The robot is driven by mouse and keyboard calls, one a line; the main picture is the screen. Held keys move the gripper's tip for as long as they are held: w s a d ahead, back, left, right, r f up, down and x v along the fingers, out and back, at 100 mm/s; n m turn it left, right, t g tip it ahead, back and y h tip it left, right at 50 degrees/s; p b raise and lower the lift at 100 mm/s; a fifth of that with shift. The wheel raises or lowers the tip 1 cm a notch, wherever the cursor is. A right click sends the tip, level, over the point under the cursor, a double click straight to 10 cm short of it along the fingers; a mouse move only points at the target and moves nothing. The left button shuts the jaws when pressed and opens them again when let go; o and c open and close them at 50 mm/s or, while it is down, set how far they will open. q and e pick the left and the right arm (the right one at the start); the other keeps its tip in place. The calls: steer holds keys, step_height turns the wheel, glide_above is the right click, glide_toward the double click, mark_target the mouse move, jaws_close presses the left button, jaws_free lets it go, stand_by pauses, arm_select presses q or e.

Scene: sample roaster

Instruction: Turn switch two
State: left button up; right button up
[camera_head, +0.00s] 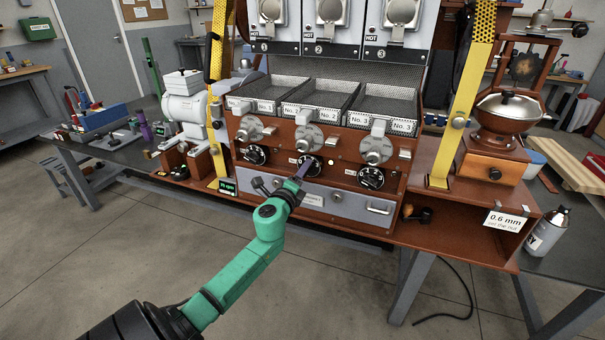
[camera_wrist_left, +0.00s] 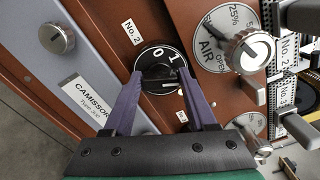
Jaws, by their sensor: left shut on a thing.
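The sample roaster (camera_head: 320,245) stands ahead with a row of three black rotary switches on its brown front panel. Switch two (camera_head: 309,166) is the middle one. In the left wrist view switch two (camera_wrist_left: 160,65) is a black dial with white 0 and 1 marks, beside a "No. 2" label. My left gripper (camera_head: 303,171) is on switch two, its purple fingers shut on the knob; it also shows in the left wrist view (camera_wrist_left: 163,84). The fingers partly hide the knob. My right gripper is in neither view.
Switch one (camera_head: 255,154) and switch three (camera_head: 371,177) flank switch two. Silver air dials (camera_head: 307,136) sit above, below the numbered trays (camera_head: 315,100). A grey drawer front (camera_head: 345,207) lies below. Yellow posts (camera_head: 462,110) stand at both sides.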

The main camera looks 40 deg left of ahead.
arm_select(q)
steer(key=shift+f, duration=0.1)
steer(key=o, duration=1.4)
steer(key=shift+c, duration=0.2)
steer(key=shift+s, duration=0.1)
steer(key=v, duration=1.4)
steer(key=shift+s+b, duration=0.2)
steer(key=shift+b, duration=0.2)
steer(key=shift+d, duration=0.15)
